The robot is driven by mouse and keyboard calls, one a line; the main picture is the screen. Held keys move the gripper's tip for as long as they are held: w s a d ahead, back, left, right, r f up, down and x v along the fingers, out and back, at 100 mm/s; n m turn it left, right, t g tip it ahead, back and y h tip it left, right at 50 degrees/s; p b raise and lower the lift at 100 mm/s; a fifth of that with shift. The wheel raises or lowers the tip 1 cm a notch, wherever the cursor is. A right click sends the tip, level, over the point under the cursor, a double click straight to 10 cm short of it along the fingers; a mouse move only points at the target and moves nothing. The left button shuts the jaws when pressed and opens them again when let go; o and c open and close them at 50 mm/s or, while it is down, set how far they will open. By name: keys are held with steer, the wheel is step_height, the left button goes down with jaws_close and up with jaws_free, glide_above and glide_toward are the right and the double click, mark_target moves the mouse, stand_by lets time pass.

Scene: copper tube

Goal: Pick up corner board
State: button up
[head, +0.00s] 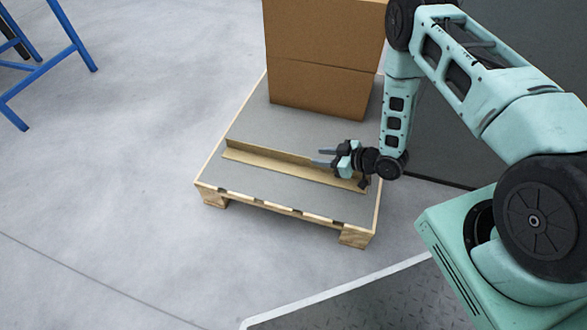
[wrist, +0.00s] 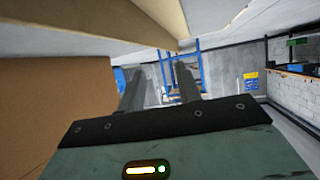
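The corner board (head: 268,161) is a long tan L-shaped strip lying on the front part of the pallet's grey top. Its near flange lies flat and its other flange stands up. My gripper (head: 322,158) is at the board's right part, with its fingers pointing left, roughly along the board. It hides some of the board there. In the wrist view, my gripper's fingers (wrist: 159,88) are apart with nothing between them.
A wooden pallet (head: 212,183) with a grey top carries stacked cardboard boxes (head: 318,90) behind the board. A box (wrist: 55,115) fills the left of the wrist view. A blue frame (head: 50,60) stands far left. The floor left of the pallet is clear.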

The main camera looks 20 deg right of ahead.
mark_target(297, 156)
steer(key=b+x, duration=0.1)
steer(key=x, duration=0.3)
steer(key=b+x, duration=0.4)
steer(key=x, duration=0.1)
steer(key=shift+s+f, duration=0.1)
steer(key=shift+f, duration=0.1)
steer(key=shift+r, duration=0.1)
jaws_close()
